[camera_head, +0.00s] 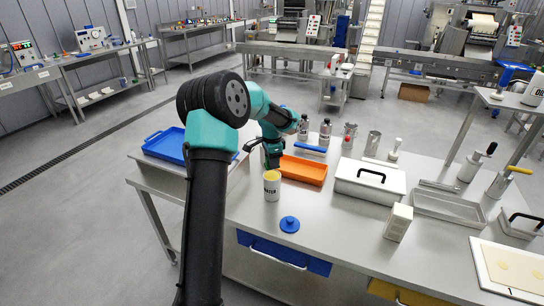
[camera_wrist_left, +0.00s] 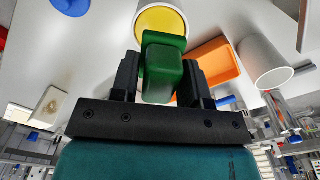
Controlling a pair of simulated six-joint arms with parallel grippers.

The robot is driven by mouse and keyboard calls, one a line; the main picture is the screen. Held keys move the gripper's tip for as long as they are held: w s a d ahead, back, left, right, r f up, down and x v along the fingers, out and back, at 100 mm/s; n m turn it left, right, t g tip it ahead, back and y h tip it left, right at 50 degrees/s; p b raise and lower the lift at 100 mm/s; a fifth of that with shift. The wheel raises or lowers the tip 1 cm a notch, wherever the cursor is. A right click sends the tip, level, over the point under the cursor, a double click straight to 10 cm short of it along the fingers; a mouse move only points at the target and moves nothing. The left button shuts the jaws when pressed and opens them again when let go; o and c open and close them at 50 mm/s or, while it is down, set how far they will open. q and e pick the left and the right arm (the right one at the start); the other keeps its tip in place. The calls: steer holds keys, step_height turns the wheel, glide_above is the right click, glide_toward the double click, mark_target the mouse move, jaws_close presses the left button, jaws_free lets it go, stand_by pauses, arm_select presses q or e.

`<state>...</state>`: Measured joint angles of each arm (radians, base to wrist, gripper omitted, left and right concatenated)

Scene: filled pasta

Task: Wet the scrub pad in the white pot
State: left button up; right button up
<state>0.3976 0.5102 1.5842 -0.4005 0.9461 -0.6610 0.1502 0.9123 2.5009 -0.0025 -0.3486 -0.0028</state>
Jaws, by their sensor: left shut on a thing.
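The white pot (camera_head: 272,192), with dark lettering that reads like "WATER", stands upright near the left end of the steel table. A yellow round surface fills its mouth; in the left wrist view the pot's white rim (camera_wrist_left: 138,14) surrounds it. My left gripper (camera_head: 272,160) is right above the pot, pointing down. In the left wrist view it is shut on a green block (camera_wrist_left: 163,75), which looks like the scrub pad. The block overlaps the pot's near rim in that view; I cannot tell whether it touches the yellow surface. My right gripper is not in view.
A blue round lid (camera_head: 289,224) lies in front of the pot. An orange tray (camera_head: 304,171) sits close behind it on the right. A white lidded box (camera_head: 370,185) and a small white carton (camera_head: 398,222) stand further right. The table's front middle is clear.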

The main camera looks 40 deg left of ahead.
mark_target(272, 175)
arm_select(q)
steer(key=shift+f, duration=1.65)
steer(key=shift+f, duration=0.6)
stand_by(1.2)
steer(key=shift+r, duration=0.1)
steer(key=shift+r, duration=3.5)
